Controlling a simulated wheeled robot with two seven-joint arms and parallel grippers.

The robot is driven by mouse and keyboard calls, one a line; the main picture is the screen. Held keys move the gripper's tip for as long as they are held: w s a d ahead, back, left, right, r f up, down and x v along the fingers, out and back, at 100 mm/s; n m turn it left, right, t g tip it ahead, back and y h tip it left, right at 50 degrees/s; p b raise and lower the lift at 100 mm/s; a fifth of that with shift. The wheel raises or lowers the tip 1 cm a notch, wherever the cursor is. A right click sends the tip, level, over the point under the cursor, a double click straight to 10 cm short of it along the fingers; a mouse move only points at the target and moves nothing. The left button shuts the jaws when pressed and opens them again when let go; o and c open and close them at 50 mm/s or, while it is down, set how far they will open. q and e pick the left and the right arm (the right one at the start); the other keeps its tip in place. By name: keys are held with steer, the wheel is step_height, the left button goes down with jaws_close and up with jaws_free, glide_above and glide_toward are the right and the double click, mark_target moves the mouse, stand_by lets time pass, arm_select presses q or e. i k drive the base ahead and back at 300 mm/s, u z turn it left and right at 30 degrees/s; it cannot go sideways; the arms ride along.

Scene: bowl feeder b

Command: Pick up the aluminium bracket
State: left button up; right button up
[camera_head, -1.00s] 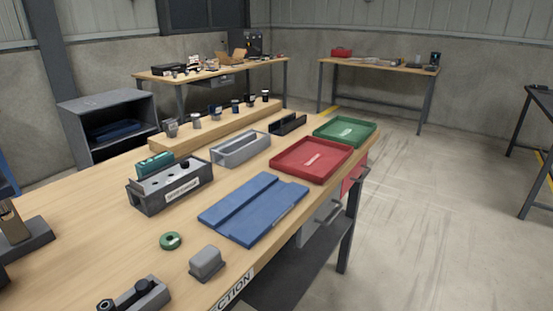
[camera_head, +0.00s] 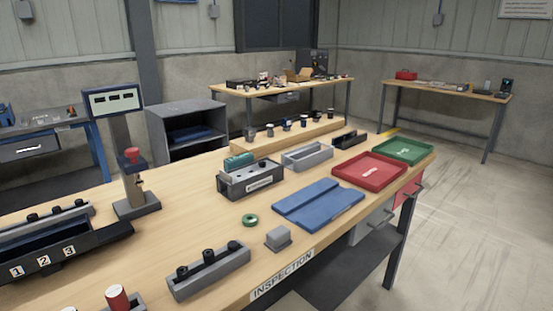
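I cannot tell for sure which thing is the aluminium bracket. A light grey open channel-shaped piece (camera_head: 307,161) lies on the wooden bench behind the blue plate. A small grey block (camera_head: 278,239) with a wider base sits near the front edge of the bench. Either could be of bare metal. Neither of my grippers is in view.
The bench (camera_head: 190,238) also holds a blue plate (camera_head: 318,204), red tray (camera_head: 368,172), green tray (camera_head: 405,150), black channel (camera_head: 350,140), green ring (camera_head: 250,220), grey holder (camera_head: 250,185), grey rack (camera_head: 208,272) and upright gauge stand (camera_head: 133,180).

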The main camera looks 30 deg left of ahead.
mark_target(251, 168)
steer(key=z, duration=0.35)
steer(key=i, duration=1.4)
steer(key=u, duration=2.3)
